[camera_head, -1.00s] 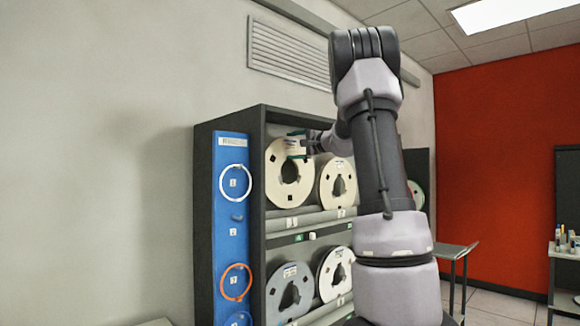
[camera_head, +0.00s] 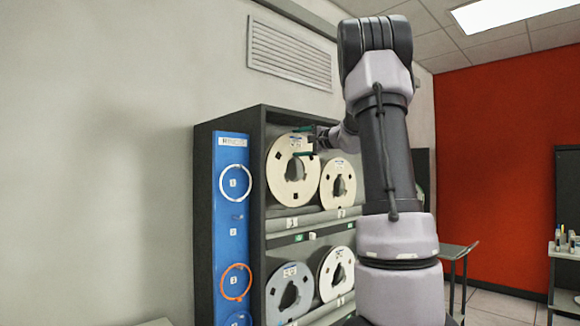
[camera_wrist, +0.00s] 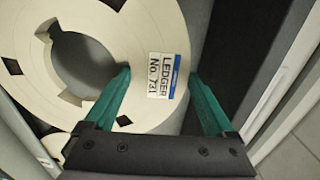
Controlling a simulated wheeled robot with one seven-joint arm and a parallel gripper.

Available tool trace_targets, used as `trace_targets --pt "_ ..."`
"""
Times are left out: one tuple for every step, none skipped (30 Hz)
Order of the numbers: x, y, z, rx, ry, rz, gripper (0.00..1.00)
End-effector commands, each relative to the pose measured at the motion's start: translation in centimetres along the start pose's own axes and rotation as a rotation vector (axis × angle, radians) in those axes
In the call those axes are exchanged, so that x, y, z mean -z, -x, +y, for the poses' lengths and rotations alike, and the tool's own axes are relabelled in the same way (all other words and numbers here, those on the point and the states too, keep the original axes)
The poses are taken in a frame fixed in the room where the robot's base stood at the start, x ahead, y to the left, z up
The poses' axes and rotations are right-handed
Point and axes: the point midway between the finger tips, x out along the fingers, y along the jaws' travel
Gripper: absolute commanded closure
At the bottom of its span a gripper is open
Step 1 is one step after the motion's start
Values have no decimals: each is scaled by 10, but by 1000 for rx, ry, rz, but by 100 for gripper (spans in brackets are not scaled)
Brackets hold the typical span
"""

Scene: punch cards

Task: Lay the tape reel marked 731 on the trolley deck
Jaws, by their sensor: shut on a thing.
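The cream tape reel (camera_head: 279,175) stands upright in the upper left bay of the dark rack. In the wrist view the reel (camera_wrist: 115,40) carries a label reading LEDGER No. 731. My gripper (camera_head: 303,143) is shut on the reel's rim at its upper right, and its teal fingers (camera_wrist: 157,88) lie on either side of the label. A grey flat-topped stand on legs (camera_head: 457,251) shows partly behind my arm at the right. I cannot tell whether it is the trolley.
Another cream reel (camera_head: 328,198) stands close to the right of the held one. More reels (camera_head: 275,293) stand on the lower shelf. A blue panel (camera_head: 231,260) with rings forms the rack's left front. A table with small items (camera_head: 565,266) stands at far right.

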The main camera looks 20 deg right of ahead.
Motion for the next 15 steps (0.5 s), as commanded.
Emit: trace_targets --pt "0 6 -3 6 1 1 100" --pt "0 9 -4 7 1 1 100" --pt "1 12 -4 7 1 1 100" --pt "1 15 -4 7 1 1 100" --pt "1 17 -4 7 0 2 100" --pt "1 21 -3 6 0 2 100" --pt "0 23 -3 6 0 2 100" --pt "0 26 -3 6 1 1 100" --pt "0 29 -4 7 1 1 100" --pt "0 32 -4 7 1 1 100" --pt "0 34 -4 7 0 1 100" --pt "1 38 -3 7 -1 1 100" --pt "1 40 -3 7 -1 2 100" --pt "1 43 -3 7 0 2 100" --pt "1 47 -4 7 0 2 100"
